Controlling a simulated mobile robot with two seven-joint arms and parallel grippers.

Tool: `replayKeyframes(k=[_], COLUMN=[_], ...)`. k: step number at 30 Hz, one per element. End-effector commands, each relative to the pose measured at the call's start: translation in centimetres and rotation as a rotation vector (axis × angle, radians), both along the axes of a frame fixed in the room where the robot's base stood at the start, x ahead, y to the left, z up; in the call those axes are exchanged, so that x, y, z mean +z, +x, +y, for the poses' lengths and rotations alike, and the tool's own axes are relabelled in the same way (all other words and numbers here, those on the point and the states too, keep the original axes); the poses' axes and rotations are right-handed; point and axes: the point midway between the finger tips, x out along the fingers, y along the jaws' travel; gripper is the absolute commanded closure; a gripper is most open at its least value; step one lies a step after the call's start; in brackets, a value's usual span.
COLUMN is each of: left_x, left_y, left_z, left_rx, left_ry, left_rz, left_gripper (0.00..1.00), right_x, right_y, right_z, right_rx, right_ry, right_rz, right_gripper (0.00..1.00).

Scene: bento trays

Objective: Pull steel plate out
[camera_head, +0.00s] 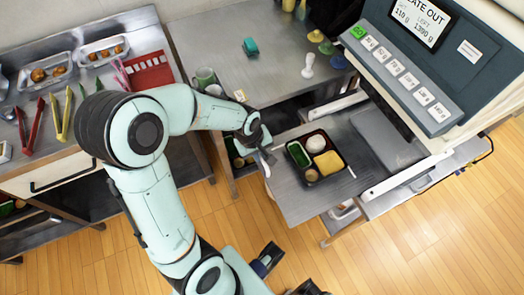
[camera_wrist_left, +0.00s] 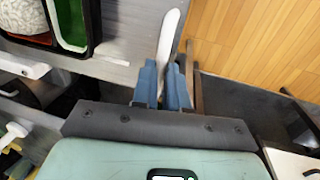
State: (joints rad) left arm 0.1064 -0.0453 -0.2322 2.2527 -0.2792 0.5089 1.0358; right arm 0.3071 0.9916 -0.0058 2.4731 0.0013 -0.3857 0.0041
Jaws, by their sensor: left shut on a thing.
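The steel plate (camera_head: 300,207) extends out from the machine on the right, between white side rails. A black bento tray (camera_head: 338,173) with several foods in its compartments sits on it. My left gripper (camera_head: 265,156) is at the plate's left front edge. In the left wrist view, the blue fingers of the left gripper (camera_wrist_left: 165,88) are shut on a white strip (camera_wrist_left: 169,40) along the edge of the plate (camera_wrist_left: 125,72).
The weighing machine (camera_head: 410,75) with a screen and buttons stands at the right. A steel table (camera_head: 215,45) holds cups and colored pieces behind the arm. A counter (camera_head: 60,160) with tongs and food trays is at left. Wooden floor (camera_head: 400,260) is clear in front.

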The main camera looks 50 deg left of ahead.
Motion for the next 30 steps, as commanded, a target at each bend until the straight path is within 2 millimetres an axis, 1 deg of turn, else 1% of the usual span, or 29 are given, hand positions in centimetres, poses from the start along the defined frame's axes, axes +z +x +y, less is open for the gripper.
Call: replayKeyframes(k=[5, 6, 7, 8, 16, 20, 23, 30], left_x=[0.1, 0.1, 0.1, 0.1, 0.1, 0.9, 2.4, 7.9], left_y=[0.1, 0.1, 0.1, 0.1, 0.1, 0.0, -0.2, -1.2], left_z=[0.0, 0.0, 0.0, 0.0, 0.0, 0.1, 0.2, 0.6], left_rx=[0.0, 0.0, 0.0, 0.0, 0.0, 0.0, 0.002, 0.002], left_ry=[0.001, 0.001, 0.001, 0.001, 0.001, 0.001, 0.002, 0.002], left_rz=[-0.003, -0.003, -0.003, -0.003, -0.001, -0.003, -0.007, -0.008], left_gripper=[1.0, 0.77, 0.67, 0.61, 0.61, 0.61, 0.61, 0.61], right_x=[0.0, 0.0, 0.0, 0.0, 0.0, 0.2, 0.5, 1.6], right_y=[0.0, 0.0, 0.0, 0.0, 0.0, 0.0, 0.1, 0.4], right_z=[0.0, 0.0, 0.0, 0.0, 0.0, 0.0, 0.0, 0.0], right_rx=[0.0, 0.0, 0.0, 0.0, 0.0, 0.0, 0.0, 0.0], right_ry=[0.0, 0.0, 0.0, 0.0, 0.0, 0.0, 0.001, 0.0], right_rz=[0.0, 0.0, 0.0, 0.0, 0.0, 0.0, -0.002, -0.006], right_gripper=[1.0, 1.0, 1.0, 1.0, 1.0, 1.0, 1.0, 1.0])
